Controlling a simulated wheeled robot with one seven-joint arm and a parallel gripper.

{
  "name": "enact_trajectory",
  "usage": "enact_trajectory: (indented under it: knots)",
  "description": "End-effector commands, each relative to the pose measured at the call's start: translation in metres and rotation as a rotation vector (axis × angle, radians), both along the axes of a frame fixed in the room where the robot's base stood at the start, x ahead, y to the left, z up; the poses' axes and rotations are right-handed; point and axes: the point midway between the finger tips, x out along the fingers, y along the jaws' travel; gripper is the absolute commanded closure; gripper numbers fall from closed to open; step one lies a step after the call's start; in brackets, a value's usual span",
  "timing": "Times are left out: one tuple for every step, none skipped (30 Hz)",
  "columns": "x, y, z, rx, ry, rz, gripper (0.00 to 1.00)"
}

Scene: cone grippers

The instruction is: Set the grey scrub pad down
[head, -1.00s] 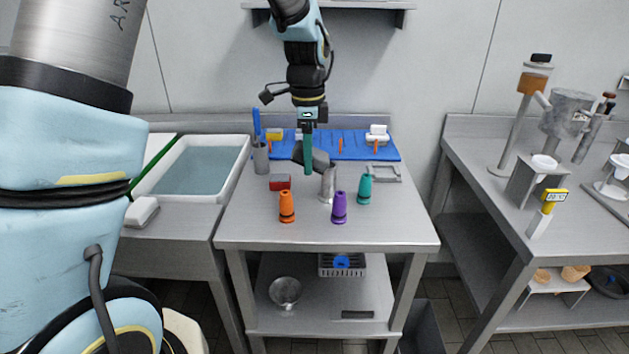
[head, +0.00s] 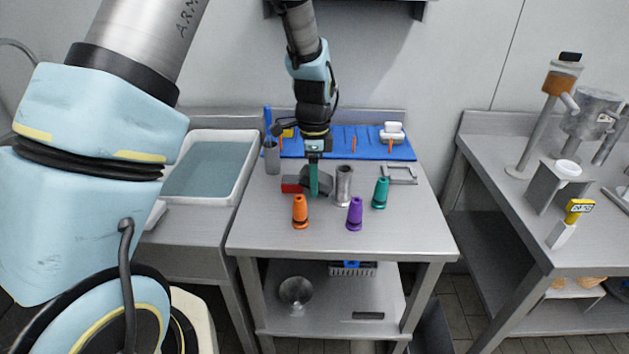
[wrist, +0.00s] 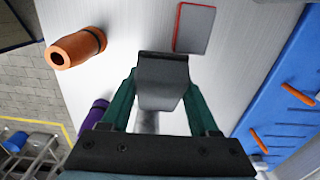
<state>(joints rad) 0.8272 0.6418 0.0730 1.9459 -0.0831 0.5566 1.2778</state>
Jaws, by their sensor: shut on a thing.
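My gripper (head: 314,188) is shut on the grey scrub pad (head: 325,184), a dark grey block. In the wrist view the pad (wrist: 162,82) sits between the two green fingers. The gripper points down over the middle of the steel table (head: 410,235). I cannot tell whether the pad touches the tabletop. A red block (head: 291,184) with a grey face stands just left of the pad; in the wrist view it (wrist: 195,28) shows apart from the pad.
Orange (head: 300,212), purple (head: 355,213) and teal (head: 381,192) cones stand around the gripper, and a metal cylinder (head: 344,186) is close on its right. A blue mat (head: 370,140) lies at the back. The table's front strip is clear. A water basin (head: 247,160) is at left.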

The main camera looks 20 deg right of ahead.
Motion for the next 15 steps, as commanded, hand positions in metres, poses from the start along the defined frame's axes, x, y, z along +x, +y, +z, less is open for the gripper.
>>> enact_trajectory:
  knots:
    - [-0.001,0.001,-0.006,0.002,0.003,0.001,1.0]
    - [0.0,0.0,-0.009,0.002,0.002,0.001,1.0]
    - [0.0,0.0,-0.012,0.001,0.001,0.0,1.0]
    - [0.0,0.0,-0.014,0.001,0.001,0.0,1.0]
    - [0.0,0.0,-0.016,0.001,0.001,0.0,1.0]
    - [0.0,0.0,-0.017,0.0,0.0,0.0,1.0]
    - [0.0,0.0,-0.017,0.0,0.0,0.0,1.0]
    - [0.0,0.0,-0.017,0.0,0.0,0.0,1.0]
    - [0.0,0.0,-0.017,0.0,0.0,0.0,1.0]
    - [0.0,0.0,-0.017,0.0,0.0,0.0,1.0]
    - [0.0,0.0,-0.017,0.0,0.0,0.0,1.0]
    - [0.0,0.0,-0.017,0.0,0.0,0.0,1.0]
    - [0.0,0.0,-0.017,0.0,0.0,0.0,1.0]
    - [0.0,0.0,-0.018,0.0,0.0,0.0,1.0]
    - [0.0,0.0,-0.02,0.0,0.0,0.0,1.0]
